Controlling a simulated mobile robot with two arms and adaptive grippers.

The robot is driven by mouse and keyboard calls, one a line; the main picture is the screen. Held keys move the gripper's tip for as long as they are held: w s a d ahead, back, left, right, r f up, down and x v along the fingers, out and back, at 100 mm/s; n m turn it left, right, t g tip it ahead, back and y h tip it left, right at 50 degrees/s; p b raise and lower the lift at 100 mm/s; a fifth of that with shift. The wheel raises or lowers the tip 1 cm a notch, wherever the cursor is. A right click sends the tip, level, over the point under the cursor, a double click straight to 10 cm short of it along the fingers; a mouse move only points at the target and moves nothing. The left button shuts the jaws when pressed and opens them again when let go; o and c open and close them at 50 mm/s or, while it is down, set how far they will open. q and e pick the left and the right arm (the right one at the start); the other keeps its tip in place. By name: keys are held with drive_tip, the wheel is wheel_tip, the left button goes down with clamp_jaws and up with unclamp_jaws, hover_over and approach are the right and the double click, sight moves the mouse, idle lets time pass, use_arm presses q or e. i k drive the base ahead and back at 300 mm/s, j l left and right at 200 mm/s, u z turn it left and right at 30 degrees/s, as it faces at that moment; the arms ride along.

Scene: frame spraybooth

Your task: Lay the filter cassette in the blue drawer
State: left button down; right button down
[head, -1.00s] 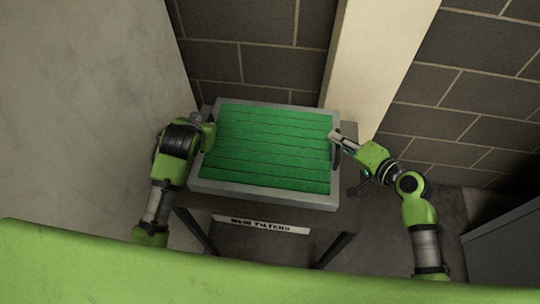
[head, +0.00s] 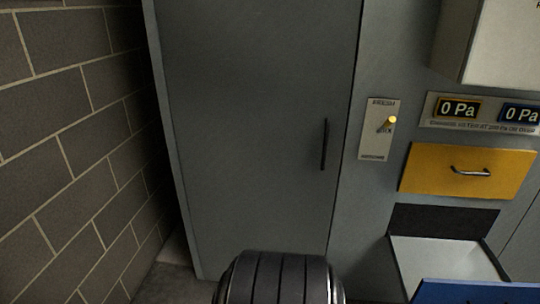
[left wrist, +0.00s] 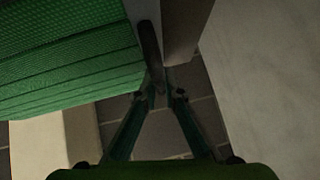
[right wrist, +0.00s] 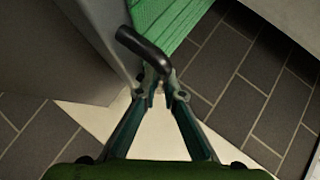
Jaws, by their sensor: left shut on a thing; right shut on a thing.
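The filter cassette, with green pleats and a grey frame, shows in the left wrist view (left wrist: 65,55) and the right wrist view (right wrist: 168,20); it is outside the head view. My left gripper (left wrist: 164,92) is shut on a black handle (left wrist: 148,45) at one side of it. My right gripper (right wrist: 164,88) is shut on the other black handle (right wrist: 143,48). Neither gripper shows in the head view. The blue drawer (head: 475,292) stands pulled open at the lower right of the head view, its pale inside (head: 440,262) partly visible and seemingly empty.
A tall grey door (head: 255,120) with a black handle fills the middle of the head view. Right of it are a switch plate (head: 376,145), pressure displays (head: 458,110) and a shut yellow drawer (head: 468,172) above the blue one. A brick wall (head: 65,150) stands left.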

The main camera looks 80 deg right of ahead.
sight(447, 269)
drive_tip(key=z, duration=2.5)
drive_tip(key=l+z, duration=0.5)
drive_tip(key=i+l, duration=0.1)
drive_tip(key=l, duration=0.5)
drive_tip(key=i+l, duration=0.1)
drive_tip(key=l, duration=0.45)
drive_tip(key=i+l, duration=0.1)
drive_tip(key=l, duration=1.05)
drive_tip(key=i+l, duration=0.15)
drive_tip(key=l, duration=0.45)
drive_tip(key=i+l, duration=0.1)
drive_tip(key=l, duration=0.45)
